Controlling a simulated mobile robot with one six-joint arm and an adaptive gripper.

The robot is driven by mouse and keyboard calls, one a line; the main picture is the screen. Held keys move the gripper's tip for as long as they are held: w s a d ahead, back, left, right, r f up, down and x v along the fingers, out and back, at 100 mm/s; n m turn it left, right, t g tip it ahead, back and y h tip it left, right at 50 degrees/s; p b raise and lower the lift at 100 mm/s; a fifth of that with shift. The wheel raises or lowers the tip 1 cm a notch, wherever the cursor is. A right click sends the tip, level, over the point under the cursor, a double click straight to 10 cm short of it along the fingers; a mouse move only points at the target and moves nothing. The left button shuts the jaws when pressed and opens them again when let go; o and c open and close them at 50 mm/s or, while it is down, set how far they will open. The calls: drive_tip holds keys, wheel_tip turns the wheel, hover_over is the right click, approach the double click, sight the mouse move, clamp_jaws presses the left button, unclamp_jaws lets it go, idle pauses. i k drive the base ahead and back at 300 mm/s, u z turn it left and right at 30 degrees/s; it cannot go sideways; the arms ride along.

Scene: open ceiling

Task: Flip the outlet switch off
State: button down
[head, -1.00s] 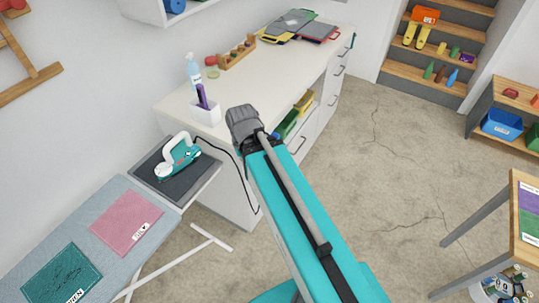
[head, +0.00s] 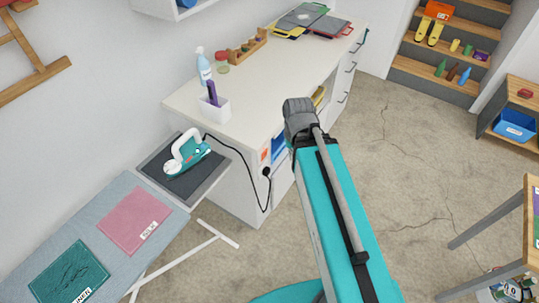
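A small outlet with an orange-red patch (head: 265,155), which looks like its switch, is on the near end panel of the white cabinet, just left of my arm. A black plug (head: 267,171) sits just below the patch, and a black cord runs from it to the teal and white iron (head: 187,152). The switch is too small to tell its position. My teal arm rises from the bottom right and ends in view at a dark grey joint, close to the right of the outlet in the picture. My gripper is not visible.
The iron rests on the dark pad of the ironing board (head: 115,240) at left, with folded cloths. The white cabinet (head: 260,85) carries a spray bottle (head: 204,67), a pen holder (head: 215,108) and folders. Open concrete floor lies right of my arm; a wooden table (head: 532,215) stands at far right.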

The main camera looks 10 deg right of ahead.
sight(264, 154)
drive_tip(key=u, duration=0.05)
drive_tip(key=k, duration=1.25)
drive_tip(key=u, duration=0.85)
drive_tip(key=i, duration=1.05)
drive_tip(key=z, duration=0.05)
